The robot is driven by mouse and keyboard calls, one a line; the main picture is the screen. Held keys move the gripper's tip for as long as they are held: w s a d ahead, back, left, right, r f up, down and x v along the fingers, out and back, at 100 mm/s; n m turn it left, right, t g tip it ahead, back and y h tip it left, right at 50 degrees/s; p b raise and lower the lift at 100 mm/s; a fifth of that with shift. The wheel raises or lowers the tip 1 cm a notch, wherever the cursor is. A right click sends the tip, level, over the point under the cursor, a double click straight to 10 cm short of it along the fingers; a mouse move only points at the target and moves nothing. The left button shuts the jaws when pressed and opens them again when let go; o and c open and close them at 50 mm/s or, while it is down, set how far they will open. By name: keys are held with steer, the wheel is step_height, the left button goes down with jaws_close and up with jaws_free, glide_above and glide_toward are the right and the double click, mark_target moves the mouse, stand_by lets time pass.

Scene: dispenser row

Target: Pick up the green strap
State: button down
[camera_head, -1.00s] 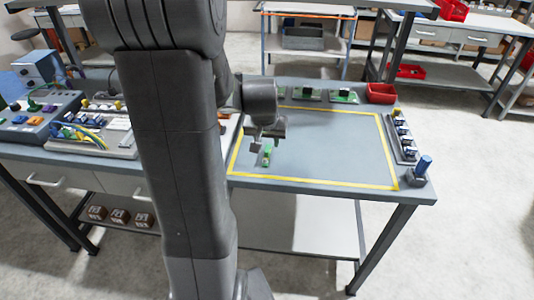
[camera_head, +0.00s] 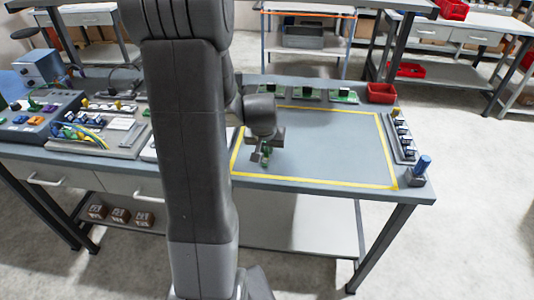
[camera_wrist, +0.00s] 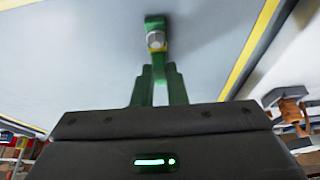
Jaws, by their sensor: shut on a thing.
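The green strap (camera_wrist: 155,22) is in the wrist view, a narrow green piece with a silver round part and a bit of yellow near its far end. My gripper (camera_wrist: 159,70) is shut on its near end, with one finger on each side. In the head view my gripper (camera_head: 265,150) is low over the grey mat inside the yellow outline, and a little of the green strap (camera_head: 266,160) shows below it. The fingers hide part of the strap. I cannot tell whether the strap touches the mat.
The yellow-edged mat (camera_head: 330,145) is otherwise clear. Green boards (camera_head: 308,94) and a red bin (camera_head: 381,92) line its back. A connector rack (camera_head: 402,138) and a blue-topped item (camera_head: 421,168) stand at the right. Trays with cables (camera_head: 85,135) lie at the left.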

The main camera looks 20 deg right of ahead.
mark_target(267, 150)
step_height(267, 150, up, 10)
stand_by(0.6)
steer(key=shift+r+p, duration=0.55)
steer(key=shift+r, duration=0.5)
stand_by(0.8)
steer(key=shift+r+p, duration=1.1)
steer(key=shift+r, duration=0.4)
